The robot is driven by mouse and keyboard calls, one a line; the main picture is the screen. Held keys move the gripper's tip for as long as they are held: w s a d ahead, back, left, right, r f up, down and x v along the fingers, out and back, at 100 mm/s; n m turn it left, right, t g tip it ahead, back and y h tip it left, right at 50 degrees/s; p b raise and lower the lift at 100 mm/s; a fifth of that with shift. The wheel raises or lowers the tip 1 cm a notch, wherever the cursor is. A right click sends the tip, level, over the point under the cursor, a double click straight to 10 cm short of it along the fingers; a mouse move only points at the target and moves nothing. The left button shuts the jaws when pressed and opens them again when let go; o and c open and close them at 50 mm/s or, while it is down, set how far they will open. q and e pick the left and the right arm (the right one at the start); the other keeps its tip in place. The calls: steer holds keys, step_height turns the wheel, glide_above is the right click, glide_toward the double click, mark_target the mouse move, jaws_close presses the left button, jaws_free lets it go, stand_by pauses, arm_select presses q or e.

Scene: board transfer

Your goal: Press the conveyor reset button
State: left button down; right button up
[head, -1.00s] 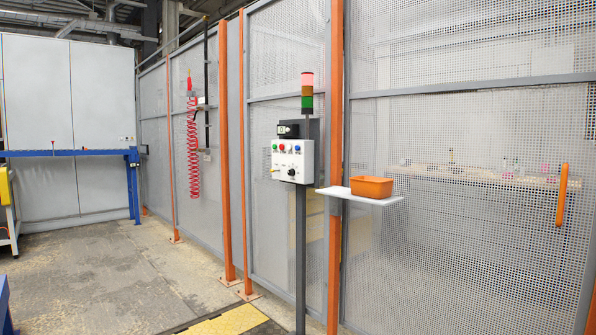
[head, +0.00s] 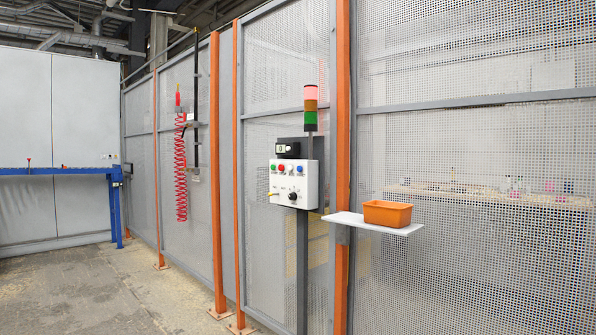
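A white control box (head: 293,184) is mounted on a grey post (head: 302,270) in front of the mesh fence, slightly right of the middle of the head view. Its upper row has small coloured buttons, among them a green one, a red one (head: 282,168) and a blue one (head: 300,168). A black knob (head: 292,196) sits below them. The labels are too small to read, so I cannot tell which is the reset button. Neither of my grippers is in view.
A signal tower (head: 310,108) stands above the box. To its right, a white shelf (head: 350,219) holding an orange bin (head: 387,213) juts out. A red coiled hose (head: 180,175) hangs on the fence, and a blue frame (head: 60,171) stands at left. The floor (head: 75,290) at left is clear.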

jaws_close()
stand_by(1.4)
